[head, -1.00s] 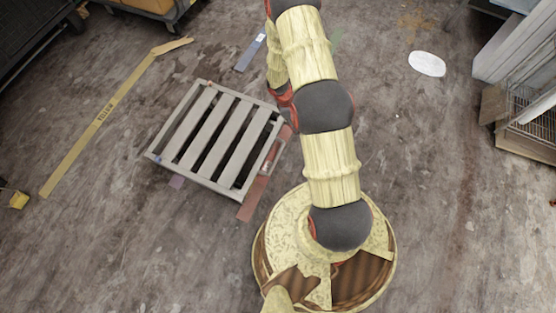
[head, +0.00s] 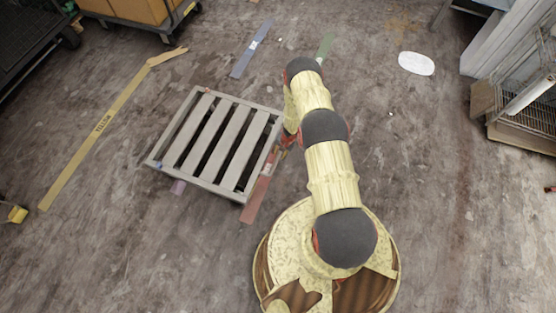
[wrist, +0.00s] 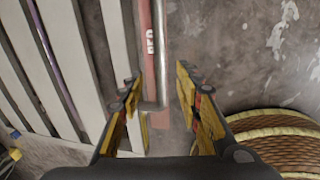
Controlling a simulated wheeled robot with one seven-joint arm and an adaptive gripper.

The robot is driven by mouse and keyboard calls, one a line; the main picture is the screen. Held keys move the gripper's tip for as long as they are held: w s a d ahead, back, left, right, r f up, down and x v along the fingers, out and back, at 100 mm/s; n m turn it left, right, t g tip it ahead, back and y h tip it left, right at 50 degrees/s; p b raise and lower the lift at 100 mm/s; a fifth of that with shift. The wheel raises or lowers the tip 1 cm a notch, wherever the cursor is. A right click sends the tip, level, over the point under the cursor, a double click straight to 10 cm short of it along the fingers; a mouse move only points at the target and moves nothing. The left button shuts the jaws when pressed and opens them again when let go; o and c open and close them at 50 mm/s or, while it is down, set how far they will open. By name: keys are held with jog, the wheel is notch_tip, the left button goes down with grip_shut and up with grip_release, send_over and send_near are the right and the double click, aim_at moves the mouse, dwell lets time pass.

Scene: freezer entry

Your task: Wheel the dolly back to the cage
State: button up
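The dolly (head: 199,140) is a low grey slatted platform on the floor, left of my arm in the head view. Its pale slats (wrist: 75,50) fill the left of the wrist view. A grey metal bar (wrist: 160,60), seemingly the dolly's handle, runs along its side and bends near my fingers. My gripper (wrist: 165,105) is open, its two fingers apart, with the bar's bent end between them or just below, nearer the left finger; contact cannot be told. In the head view my gripper (head: 284,141) is at the dolly's right edge, partly hidden by my arm. I cannot tell which thing is the cage.
Red tape (head: 256,198) lies beside the dolly, yellow tape (head: 100,125) to its left, blue tape (head: 250,50) beyond. A cart with boxes (head: 150,20) stands at the top left. A wire rack (head: 520,110) stands at the right. Floor around the dolly is mostly clear.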

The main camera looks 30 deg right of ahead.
aim_at(277, 159)
jog(key=f+b, duration=0.1)
jog(key=f, duration=0.1)
jog(key=f+b, duration=0.1)
jog(key=f, duration=0.2)
jog(key=w+a+f+b, duration=0.1)
jog(key=f, duration=0.1)
jog(key=shift+f+b, duration=0.3)
jog(key=shift+d, duration=0.1)
jog(key=c, duration=0.3)
grip_shut()
dwell(0.4)
